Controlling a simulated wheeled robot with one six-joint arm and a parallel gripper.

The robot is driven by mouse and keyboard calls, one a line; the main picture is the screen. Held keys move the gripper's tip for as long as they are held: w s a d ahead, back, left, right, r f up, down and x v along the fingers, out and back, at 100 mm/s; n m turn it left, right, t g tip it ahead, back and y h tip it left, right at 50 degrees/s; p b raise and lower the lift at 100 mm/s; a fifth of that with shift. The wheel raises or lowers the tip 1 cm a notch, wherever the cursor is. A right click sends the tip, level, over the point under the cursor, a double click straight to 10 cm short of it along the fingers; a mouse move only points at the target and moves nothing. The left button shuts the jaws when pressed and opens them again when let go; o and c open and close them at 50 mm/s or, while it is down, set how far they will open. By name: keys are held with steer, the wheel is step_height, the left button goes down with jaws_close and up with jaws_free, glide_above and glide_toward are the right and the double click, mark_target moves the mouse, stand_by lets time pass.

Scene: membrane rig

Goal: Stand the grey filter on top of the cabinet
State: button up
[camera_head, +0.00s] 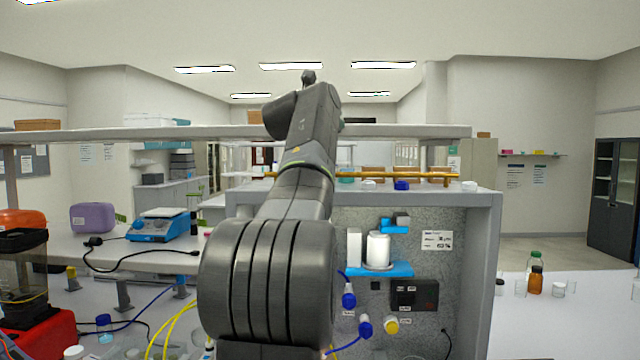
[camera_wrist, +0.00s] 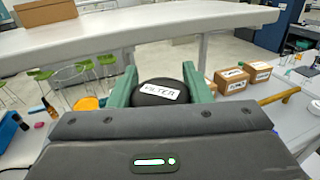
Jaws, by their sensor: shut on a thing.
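My gripper (camera_wrist: 160,88) shows in the wrist view, its two green fingers on either side of the dark grey filter (camera_wrist: 157,83). The gripper is shut on the filter. The filter has a rounded dark top and a white label reading FILTER; its lower part is hidden behind the gripper body. In the head view my arm reaches up and away over the grey cabinet (camera_head: 485,260), hiding the gripper and the filter. The cabinet has a flat top and a speckled panel. I cannot tell how high the filter is above the cabinet top.
A yellow rail (camera_head: 420,176) runs along the cabinet top, also seen in the wrist view (camera_wrist: 280,97). A blue cap (camera_head: 401,185) sits there. Cardboard boxes (camera_wrist: 232,80) stand nearby. A long white shelf (camera_head: 400,131) spans behind at arm height.

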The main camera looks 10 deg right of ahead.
step_height(320, 180, down, 4)
steer(key=shift+s+f+b, duration=0.15)
steer(key=shift+f+b, duration=0.1)
steer(key=shift+b, duration=0.3)
steer(key=shift+f+b, duration=0.45)
steer(key=shift+f, duration=2.1)
steer(key=shift+f, duration=0.15)
steer(key=o, duration=1.1)
steer(key=shift+c, duration=0.2)
steer(key=b+v, duration=0.3)
steer(key=v, duration=0.9)
